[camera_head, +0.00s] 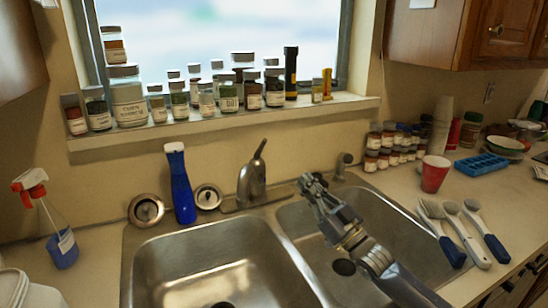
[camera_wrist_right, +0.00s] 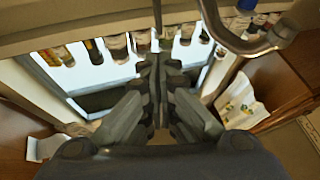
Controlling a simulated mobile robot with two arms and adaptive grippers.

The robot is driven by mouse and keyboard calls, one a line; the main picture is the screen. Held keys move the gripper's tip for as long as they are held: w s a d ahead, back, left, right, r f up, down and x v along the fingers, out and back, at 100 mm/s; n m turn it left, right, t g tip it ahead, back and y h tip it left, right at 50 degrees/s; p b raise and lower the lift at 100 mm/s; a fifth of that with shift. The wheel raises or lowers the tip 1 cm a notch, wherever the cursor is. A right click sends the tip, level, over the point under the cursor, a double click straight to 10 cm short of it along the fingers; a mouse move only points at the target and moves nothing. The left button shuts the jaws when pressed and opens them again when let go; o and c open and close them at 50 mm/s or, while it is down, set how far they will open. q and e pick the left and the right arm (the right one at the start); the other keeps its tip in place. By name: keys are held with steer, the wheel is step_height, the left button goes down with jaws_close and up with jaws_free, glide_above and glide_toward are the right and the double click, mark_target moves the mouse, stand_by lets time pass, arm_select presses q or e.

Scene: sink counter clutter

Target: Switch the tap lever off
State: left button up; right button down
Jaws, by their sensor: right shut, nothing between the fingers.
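The metal tap (camera_head: 252,185) stands behind the divider between the two sink basins. Its lever (camera_head: 260,149) points up and tilts slightly right. My right gripper (camera_head: 308,182) is shut and empty, over the right basin to the right of the tap and apart from it. In the right wrist view, its closed fingers (camera_wrist_right: 156,68) show in the middle. A curved metal piece (camera_wrist_right: 228,38), which looks like part of the tap, crosses the top right there. My left gripper is out of view.
A blue bottle (camera_head: 180,185) stands left of the tap, near two round metal strainers. A small metal fitting (camera_head: 343,163) stands behind the right basin. Jars line the window sill (camera_head: 220,123) above. Brushes (camera_head: 460,230) and a red cup (camera_head: 434,175) occupy the right counter.

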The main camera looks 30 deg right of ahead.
stand_by(0.3)
steer(key=shift+r, duration=0.1)
steer(key=x, duration=1.4)
steer(key=shift+b, duration=0.4)
step_height(320, 180, up, 4)
steer(key=g+p, duration=0.1)
steer(key=p, duration=0.4)
glide_above(261, 148)
steer(key=d, duration=0.1)
steer(key=shift+s+d+m+h, duration=0.25)
steer(key=shift+s+m+h, duration=0.05)
steer(key=shift+s+h, duration=0.1)
steer(key=shift+w+a, duration=0.1)
steer(key=shift+w, duration=0.2)
steer(key=shift+f, duration=0.2)
